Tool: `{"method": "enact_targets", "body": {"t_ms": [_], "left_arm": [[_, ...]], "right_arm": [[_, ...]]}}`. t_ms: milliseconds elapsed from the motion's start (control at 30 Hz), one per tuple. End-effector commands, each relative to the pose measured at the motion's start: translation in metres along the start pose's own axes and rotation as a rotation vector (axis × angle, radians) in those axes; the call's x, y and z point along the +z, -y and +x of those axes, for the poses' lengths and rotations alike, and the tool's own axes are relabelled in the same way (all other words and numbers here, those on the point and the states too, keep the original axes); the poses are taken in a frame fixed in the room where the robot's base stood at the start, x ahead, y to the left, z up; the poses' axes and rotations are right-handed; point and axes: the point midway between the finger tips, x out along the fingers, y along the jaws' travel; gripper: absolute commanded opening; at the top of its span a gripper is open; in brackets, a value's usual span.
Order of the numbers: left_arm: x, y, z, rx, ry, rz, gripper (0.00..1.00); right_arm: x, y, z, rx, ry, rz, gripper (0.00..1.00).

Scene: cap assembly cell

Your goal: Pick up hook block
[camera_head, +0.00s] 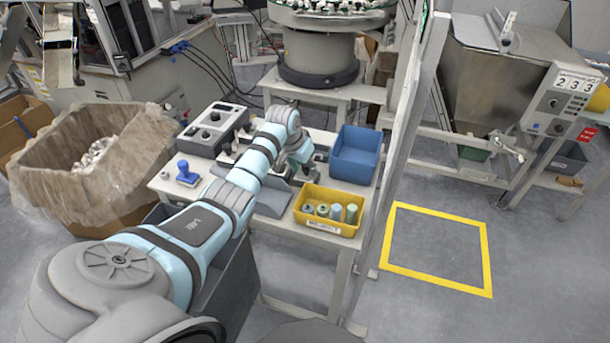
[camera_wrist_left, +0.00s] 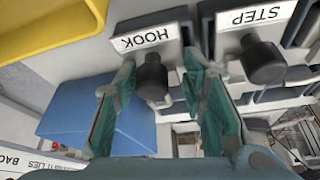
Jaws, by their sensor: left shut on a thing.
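The hook block (camera_wrist_left: 146,38) shows in the left wrist view as a grey block with a white HOOK label and a black knob (camera_wrist_left: 152,76). My left gripper (camera_wrist_left: 158,84) has its teal fingers on either side of the knob and is shut on the hook block. In the head view my left gripper (camera_head: 303,153) is over the back of the table, left of the blue bin; the block is hard to make out there. The step block (camera_wrist_left: 262,58), with its own label and black knob, sits just right of it in the wrist view. My right gripper is not in view.
The blue bin (camera_head: 356,150) stands beside the gripper. A yellow bin (camera_head: 327,228) with several cylinders is at the table's front right. A control box (camera_head: 212,130) and a blue stamp-like object (camera_head: 187,173) are at the left. A metal post (camera_head: 402,130) rises right of the table.

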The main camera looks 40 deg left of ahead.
Motion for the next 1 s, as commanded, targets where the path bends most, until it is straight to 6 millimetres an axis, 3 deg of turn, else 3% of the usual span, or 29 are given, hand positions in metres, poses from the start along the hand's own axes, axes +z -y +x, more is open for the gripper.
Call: {"method": "enact_targets", "body": {"t_ms": [267,467,567,900,1000], "left_arm": [[0.001,-0.007,0.002,0.017,0.006,0.001,0.04],[-0.007,-0.008,-0.015,0.018,0.003,0.002,0.0],[-0.016,-0.005,-0.037,0.015,0.0,0.001,0.0],[-0.062,0.0,-0.149,0.008,-0.002,-0.003,0.0],[-0.07,0.0,-0.17,0.008,0.0,-0.003,0.0]], "right_arm": [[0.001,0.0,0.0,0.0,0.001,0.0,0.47],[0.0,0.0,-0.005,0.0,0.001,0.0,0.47],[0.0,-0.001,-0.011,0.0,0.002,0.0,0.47],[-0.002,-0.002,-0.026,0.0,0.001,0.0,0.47],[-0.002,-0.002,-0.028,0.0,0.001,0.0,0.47]]}}
